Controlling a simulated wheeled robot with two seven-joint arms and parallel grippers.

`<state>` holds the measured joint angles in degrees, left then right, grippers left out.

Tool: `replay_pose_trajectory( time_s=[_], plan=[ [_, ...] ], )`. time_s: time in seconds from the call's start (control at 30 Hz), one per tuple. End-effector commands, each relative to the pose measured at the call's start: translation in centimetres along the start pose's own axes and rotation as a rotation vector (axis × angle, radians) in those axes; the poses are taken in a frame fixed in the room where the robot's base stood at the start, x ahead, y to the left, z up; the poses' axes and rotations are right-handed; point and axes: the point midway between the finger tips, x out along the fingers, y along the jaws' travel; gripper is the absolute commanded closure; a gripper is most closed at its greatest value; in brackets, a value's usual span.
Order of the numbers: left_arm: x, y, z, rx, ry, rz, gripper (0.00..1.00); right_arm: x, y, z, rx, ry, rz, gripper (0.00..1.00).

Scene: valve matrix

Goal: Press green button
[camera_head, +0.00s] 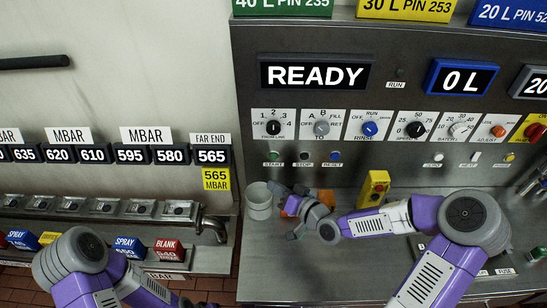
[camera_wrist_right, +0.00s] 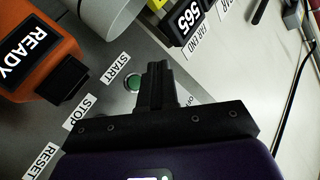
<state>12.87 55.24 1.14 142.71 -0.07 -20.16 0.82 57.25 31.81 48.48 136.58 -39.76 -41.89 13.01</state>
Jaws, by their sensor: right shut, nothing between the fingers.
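The green button (camera_head: 275,156) is on the grey panel above the START label, at the left end of a row of buttons. It also shows in the right wrist view as a small round green button (camera_wrist_right: 132,83) beside the START label, just left of my fingers. My right gripper (camera_head: 274,188) is shut and empty, a little below the button in the head view. Its dark fingers (camera_wrist_right: 155,72) point toward the panel. I cannot tell whether they touch it. My left arm shows at the lower left, but its gripper is out of view.
STOP (camera_head: 304,156) and RESET (camera_head: 335,156) buttons sit to the right. A pale cylinder (camera_head: 258,201) stands left of my right gripper. An orange device (camera_wrist_right: 35,55) is close by. A yellow control box (camera_head: 374,188) stands behind my right forearm.

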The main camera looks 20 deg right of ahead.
Motion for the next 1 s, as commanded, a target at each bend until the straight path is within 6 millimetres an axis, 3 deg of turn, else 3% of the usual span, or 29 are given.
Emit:
replay_pose_trajectory(
  time_s=[0.5,1.0],
  plan=[
    [0.3,-0.1,0.0,0.0,0.0,0.0,1.0,4.7,3.4,-3.4,0.002,0.001,-0.001,1.0],
    [0.2,-0.1,0.0,0.0,0.0,0.0,1.0,5.7,4.2,-4.1,0.001,-0.001,0.0,1.0]
  ],
)
